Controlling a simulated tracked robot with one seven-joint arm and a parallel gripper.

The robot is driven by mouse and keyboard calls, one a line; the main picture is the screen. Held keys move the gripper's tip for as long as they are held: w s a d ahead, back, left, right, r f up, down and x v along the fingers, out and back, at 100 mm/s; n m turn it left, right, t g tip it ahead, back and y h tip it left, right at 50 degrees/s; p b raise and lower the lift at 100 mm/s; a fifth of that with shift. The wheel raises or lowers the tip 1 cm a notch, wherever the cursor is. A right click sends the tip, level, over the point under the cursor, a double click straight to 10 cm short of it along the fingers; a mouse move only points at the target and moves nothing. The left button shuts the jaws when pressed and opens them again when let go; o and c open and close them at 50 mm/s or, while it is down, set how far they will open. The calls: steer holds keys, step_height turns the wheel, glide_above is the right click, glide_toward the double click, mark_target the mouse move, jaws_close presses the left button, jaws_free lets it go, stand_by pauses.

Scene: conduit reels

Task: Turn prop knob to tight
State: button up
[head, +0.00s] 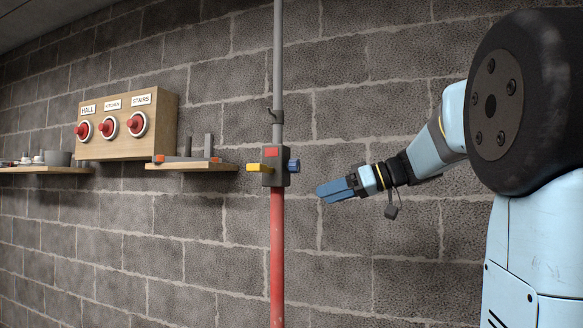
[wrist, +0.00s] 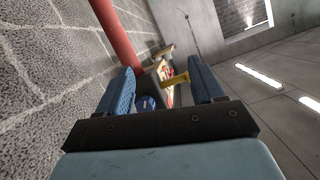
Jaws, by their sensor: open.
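The prop (head: 277,245) is an upright pole, red below and grey above, in front of the block wall. Its dark collar box (head: 275,179) has a blue knob (head: 294,166) on the right side and a yellow handle (head: 253,167) on the left. My gripper (head: 318,191) is to the right of the knob and slightly lower, with a gap between them. In the wrist view the gripper (wrist: 160,68) is open and empty; the blue knob (wrist: 146,102) shows between its fingers, nearer the left one, partly hidden by the gripper's base. The yellow handle (wrist: 177,80) shows beyond it.
A wooden box (head: 158,113) with red knobs labelled hall, kitchen and stairs hangs on the wall at left. A small shelf (head: 190,166) with tools ends close to the prop's left side. Another shelf (head: 45,170) is farther left. The wall right of the prop is bare.

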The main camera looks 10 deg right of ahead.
mark_target(299, 166)
steer(key=w+d+r+n+t+y, duration=0.25)
steer(key=w+d+r+n, duration=0.2)
steer(key=d+r, duration=0.25)
steer(key=shift+m+y, duration=0.25)
steer(key=x, duration=1.4)
steer(key=shift+w+d, duration=0.1)
steer(key=shift+w, duration=0.1)
steer(key=shift+c, duration=0.3)
